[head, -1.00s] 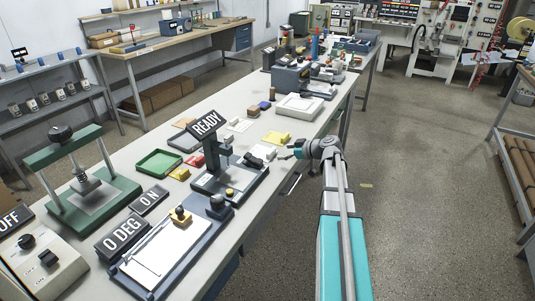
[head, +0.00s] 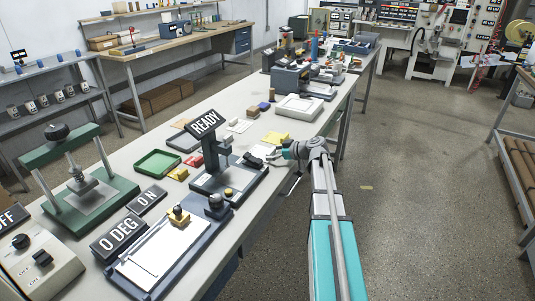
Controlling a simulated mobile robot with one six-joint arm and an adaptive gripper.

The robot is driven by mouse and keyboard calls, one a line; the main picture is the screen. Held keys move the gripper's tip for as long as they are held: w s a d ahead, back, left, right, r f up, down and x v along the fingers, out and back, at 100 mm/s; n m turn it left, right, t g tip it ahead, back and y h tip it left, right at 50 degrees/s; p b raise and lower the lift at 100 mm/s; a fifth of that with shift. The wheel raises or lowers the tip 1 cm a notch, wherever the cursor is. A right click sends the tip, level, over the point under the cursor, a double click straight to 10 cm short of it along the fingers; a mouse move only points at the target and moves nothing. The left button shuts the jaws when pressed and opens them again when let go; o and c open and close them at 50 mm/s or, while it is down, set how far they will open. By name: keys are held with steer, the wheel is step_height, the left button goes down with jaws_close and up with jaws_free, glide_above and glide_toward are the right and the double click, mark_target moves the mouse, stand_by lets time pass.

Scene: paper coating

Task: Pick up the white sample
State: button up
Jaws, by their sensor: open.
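My gripper (head: 273,157) is open, at the right edge of the long workbench (head: 327,116), just right of the device with the READY sign (head: 206,123). A small flat white piece (head: 262,149) lies on the bench just beyond the fingers and is partly hidden by the device and gripper. I cannot tell if the fingers touch it. Another flat white piece (head: 239,125) lies farther back. I cannot tell for sure which one is the white sample.
A yellow pad (head: 276,138) lies just behind the near white piece. A green tray (head: 158,163), with red and yellow pieces beside it, is to the left. A white scale-like box (head: 298,107) stands farther back. The floor at right is clear.

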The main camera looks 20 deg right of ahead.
steer(key=c, duration=0.7)
steer(key=shift+r, duration=0.15)
step_height(320, 180, up, 2)
steer(key=shift+r+p, duration=0.1)
steer(key=shift+p, duration=1.05)
steer(key=s+d+r+p, duration=0.2)
steer(key=s+r+p, duration=0.1)
steer(key=s, duration=0.1)
steer(key=s+d+r+p, duration=0.2)
steer(key=s+r+p, duration=0.2)
steer(key=s+d+r+p, duration=0.3)
steer(key=s, duration=0.1)
steer(key=shift+s+r+p, duration=0.1)
steer(key=shift+r+p, duration=0.15)
steer(key=shift+p, duration=0.1)
